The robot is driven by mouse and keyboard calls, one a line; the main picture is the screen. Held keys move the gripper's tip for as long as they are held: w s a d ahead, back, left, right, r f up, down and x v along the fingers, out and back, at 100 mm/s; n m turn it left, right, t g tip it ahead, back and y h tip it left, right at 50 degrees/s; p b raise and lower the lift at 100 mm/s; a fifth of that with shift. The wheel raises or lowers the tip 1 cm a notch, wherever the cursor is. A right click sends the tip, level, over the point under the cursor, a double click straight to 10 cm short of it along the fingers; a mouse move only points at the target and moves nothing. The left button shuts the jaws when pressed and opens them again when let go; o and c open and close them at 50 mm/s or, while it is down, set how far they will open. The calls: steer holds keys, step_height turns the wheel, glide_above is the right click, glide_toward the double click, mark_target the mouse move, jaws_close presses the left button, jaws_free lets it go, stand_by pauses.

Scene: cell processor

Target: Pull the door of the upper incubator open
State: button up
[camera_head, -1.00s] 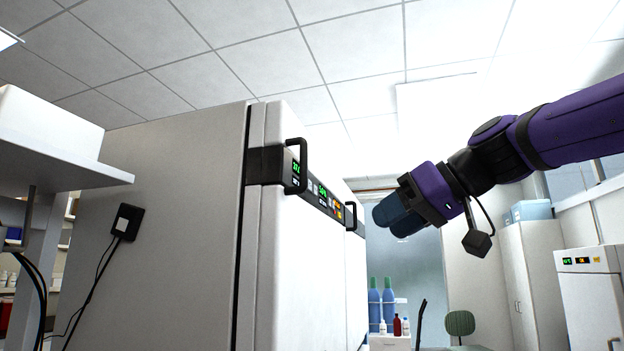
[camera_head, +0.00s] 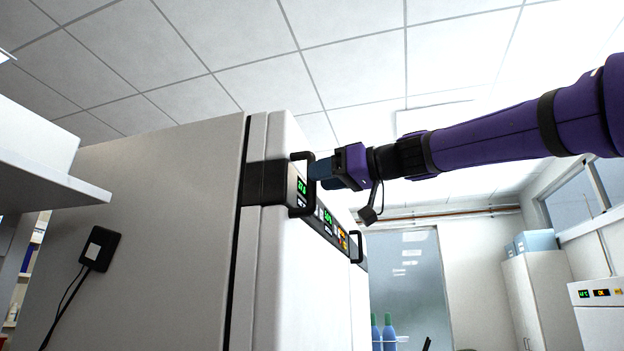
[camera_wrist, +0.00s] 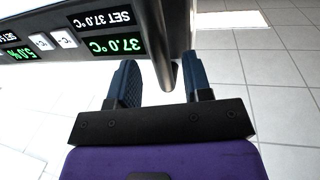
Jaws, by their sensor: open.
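The incubator (camera_head: 285,285) is a large white cabinet at the left and middle of the head view, with its door shut. Its black door handle (camera_head: 301,207) stands out from the dark display band near the top. My gripper (camera_head: 319,170) is at the handle's upper part, coming from the right. In the wrist view the dark handle (camera_wrist: 155,35) runs down between the two open blue fingers of my gripper (camera_wrist: 160,78). The fingers stand on either side of the bar, apart from each other. Whether either finger touches the bar cannot be told.
The display panel (camera_wrist: 90,42) with green digits is close beside the left finger. A second black handle (camera_head: 357,247) sits farther along the front. A white shelf (camera_head: 50,185) is at the left. The space right of the door is open, with a cabinet (camera_head: 545,290) farther back.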

steer(key=shift+x, duration=1.5)
jaws_close()
steer(key=shift+d, duration=0.15)
